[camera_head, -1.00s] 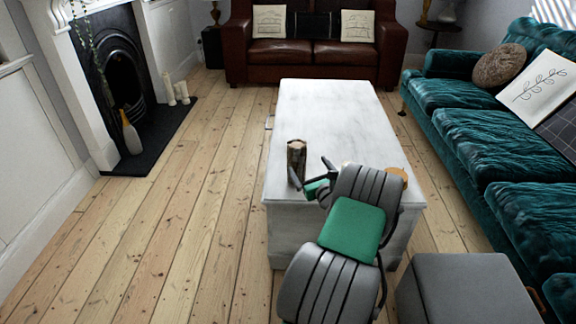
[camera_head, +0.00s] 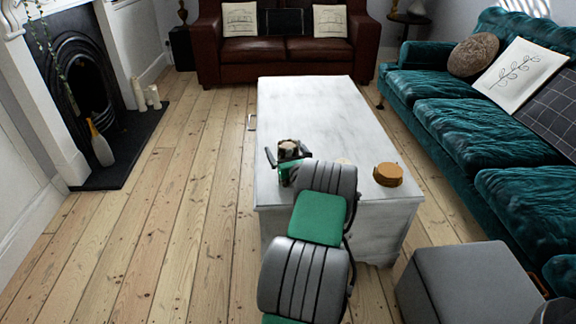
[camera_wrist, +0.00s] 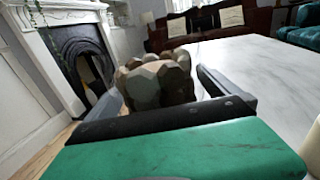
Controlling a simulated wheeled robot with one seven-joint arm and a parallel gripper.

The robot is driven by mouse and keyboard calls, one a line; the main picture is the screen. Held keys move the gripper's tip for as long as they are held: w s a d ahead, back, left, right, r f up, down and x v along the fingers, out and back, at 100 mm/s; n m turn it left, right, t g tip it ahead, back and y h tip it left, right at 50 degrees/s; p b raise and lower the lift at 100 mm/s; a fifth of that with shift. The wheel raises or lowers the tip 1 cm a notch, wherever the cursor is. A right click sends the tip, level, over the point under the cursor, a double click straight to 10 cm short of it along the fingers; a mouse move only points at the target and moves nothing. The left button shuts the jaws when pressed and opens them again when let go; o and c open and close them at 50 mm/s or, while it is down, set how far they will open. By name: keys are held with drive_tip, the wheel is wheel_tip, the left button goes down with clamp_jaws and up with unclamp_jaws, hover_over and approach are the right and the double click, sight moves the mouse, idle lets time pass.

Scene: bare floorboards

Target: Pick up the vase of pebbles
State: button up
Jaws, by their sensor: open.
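The vase of pebbles (camera_head: 290,147) stands near the front left end of the white marble-look coffee table. In the wrist view, its grey-brown pebbles (camera_wrist: 158,82) fill the space between the two dark fingers. My gripper (camera_head: 287,156) is open, with one finger on each side of the vase. The fingers look apart from it, though contact is hard to judge. The lower part of the vase is hidden by my gripper in both views.
A grey ottoman (camera_head: 465,285) stands front right, beside the teal sofa (camera_head: 465,115). A fireplace (camera_head: 85,85) is on the left. The table's far part is clear.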

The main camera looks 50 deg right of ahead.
drive_tip(key=shift+s, duration=0.1)
drive_tip(key=c, duration=2)
drive_tip(key=shift+d+r, duration=0.1)
drive_tip(key=shift+r, duration=0.25)
